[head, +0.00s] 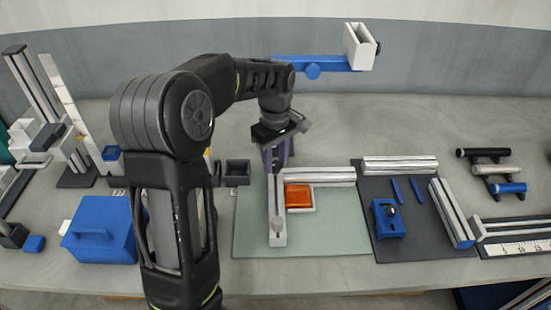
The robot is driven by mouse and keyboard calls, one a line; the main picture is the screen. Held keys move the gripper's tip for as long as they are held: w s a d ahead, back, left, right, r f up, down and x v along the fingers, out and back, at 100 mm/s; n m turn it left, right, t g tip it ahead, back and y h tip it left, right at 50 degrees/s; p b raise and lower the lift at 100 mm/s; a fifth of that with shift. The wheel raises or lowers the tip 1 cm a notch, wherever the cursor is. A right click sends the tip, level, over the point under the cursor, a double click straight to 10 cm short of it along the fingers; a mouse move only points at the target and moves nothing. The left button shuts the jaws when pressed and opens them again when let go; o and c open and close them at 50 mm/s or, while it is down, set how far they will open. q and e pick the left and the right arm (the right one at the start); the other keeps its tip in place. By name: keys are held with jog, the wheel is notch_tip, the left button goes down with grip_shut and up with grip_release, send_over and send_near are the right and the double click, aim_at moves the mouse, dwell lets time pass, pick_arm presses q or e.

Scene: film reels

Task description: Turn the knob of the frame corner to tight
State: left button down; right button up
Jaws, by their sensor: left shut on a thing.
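Two silver aluminium profiles meet in an L on a pale green mat (345,235). One profile (325,175) runs right and the other (276,205) runs toward me. An orange block (299,196) in a light holder sits inside the frame corner. My left gripper (279,158), with purple fingers, points down at the corner where the profiles meet. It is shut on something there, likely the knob. The gripper hides the knob, so its setting cannot be read. My right gripper is out of view.
A dark mat (420,247) at right holds profiles, blue strips and a blue clamp-like block (388,218). A blue box (100,229) stands at left. A blue arm with a white box (359,46) stands behind. Black, silver and blue handles (507,189) lie far right.

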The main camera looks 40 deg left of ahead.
aim_at(275, 164)
pick_arm(q)
jog(key=m, duration=0.5)
jog(key=shift+m, duration=0.3)
jog(key=m, duration=1.1)
jog(key=shift+m, duration=0.3)
jog(key=m, duration=0.5)
jog(key=shift+a+m+p, duration=0.1)
jog(key=shift+m+p, duration=0.25)
jog(key=shift+m, duration=0.05)
jog(key=c, duration=0.9)
grip_release()
jog(key=shift+c, duration=0.2)
jog(key=shift+r+b, duration=0.3)
jog(key=shift+r, duration=3.65)
